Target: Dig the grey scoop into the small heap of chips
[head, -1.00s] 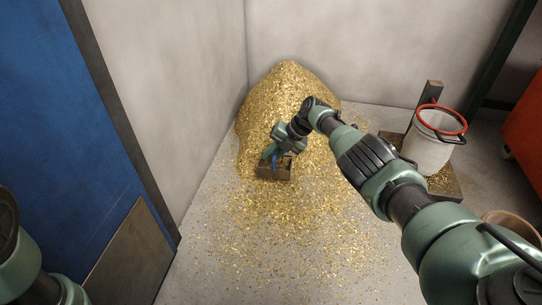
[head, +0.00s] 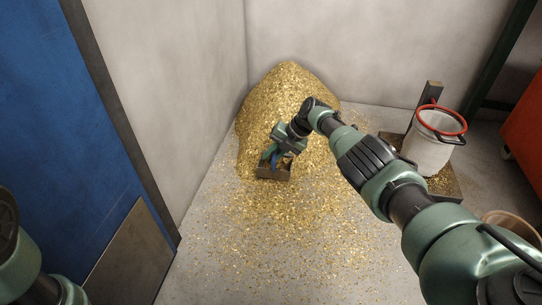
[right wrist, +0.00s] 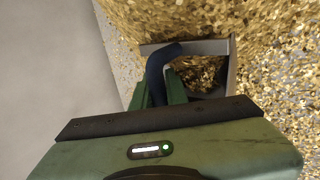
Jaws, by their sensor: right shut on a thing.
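The heap of golden chips (head: 285,95) stands in the corner against the walls, its loose chips spreading forward over the floor. My right gripper (head: 271,156) is shut on the dark blue handle of the grey scoop (head: 274,173), low at the heap's front foot. In the right wrist view the handle (right wrist: 157,72) passes between the green fingers (right wrist: 157,92). The scoop's grey walls (right wrist: 232,66) show there with chips between them and around them. How deep its edge sits in the chips is hidden. My left gripper is out of view; only part of my left arm shows.
A white bucket with a red rim (head: 431,148) stands at the right on a dark base with an upright post (head: 430,93). A tan round container (head: 508,224) is partly hidden behind my right arm. A blue panel (head: 65,130) borders the left. The front floor is open.

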